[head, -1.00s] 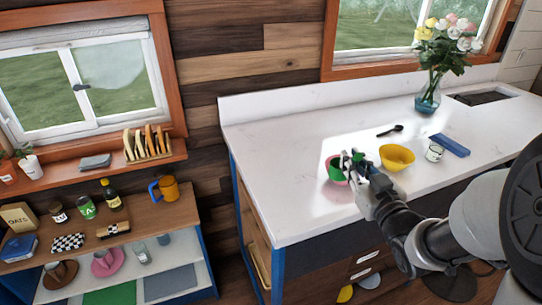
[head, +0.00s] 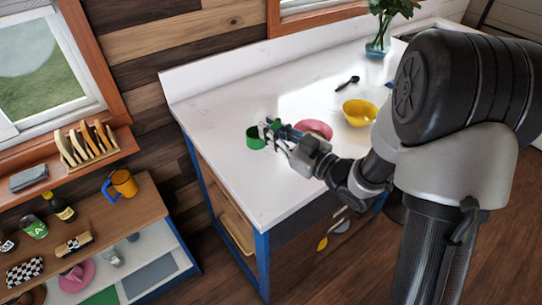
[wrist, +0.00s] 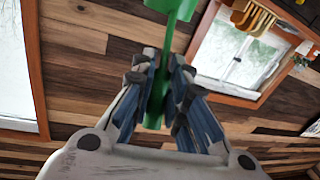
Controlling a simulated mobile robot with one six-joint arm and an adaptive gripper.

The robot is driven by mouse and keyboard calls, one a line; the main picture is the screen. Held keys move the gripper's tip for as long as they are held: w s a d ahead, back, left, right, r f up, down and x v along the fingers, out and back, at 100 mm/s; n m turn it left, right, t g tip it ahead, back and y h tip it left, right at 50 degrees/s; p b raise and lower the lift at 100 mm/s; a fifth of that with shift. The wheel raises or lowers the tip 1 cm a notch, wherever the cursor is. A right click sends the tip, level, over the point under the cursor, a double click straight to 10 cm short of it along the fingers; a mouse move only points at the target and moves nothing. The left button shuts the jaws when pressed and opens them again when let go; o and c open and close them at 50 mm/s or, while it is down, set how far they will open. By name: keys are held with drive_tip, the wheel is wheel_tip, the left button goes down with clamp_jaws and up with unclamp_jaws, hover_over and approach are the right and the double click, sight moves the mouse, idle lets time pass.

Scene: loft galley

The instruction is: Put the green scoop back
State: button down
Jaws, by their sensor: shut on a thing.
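The green scoop (head: 256,138) is held in my gripper (head: 270,132), its cup out to the left above the white counter. In the wrist view, the green handle of the scoop (wrist: 181,30) runs between the blue-grey fingers of my gripper (wrist: 163,70), which are shut on it. Its cup end is cut off at the top of that view. A yellow utensil (head: 322,243) and a grey one (head: 341,227) show low at the counter's front side; how they are held there is too small to tell.
A pink bowl (head: 316,128), a yellow bowl (head: 359,113) and a black spoon (head: 347,83) are on the white counter (head: 225,105). The counter's near left part is clear.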

sight(260, 144)
wheel_tip(260, 144, down, 7)
drive_tip(key=shift+f+b, duration=0.2)
drive_tip(key=shift+b, duration=0.65)
drive_tip(key=shift+f, duration=0.25)
drive_tip(key=c, duration=1.6)
unclamp_jaws()
drive_tip(key=shift+r, duration=0.1)
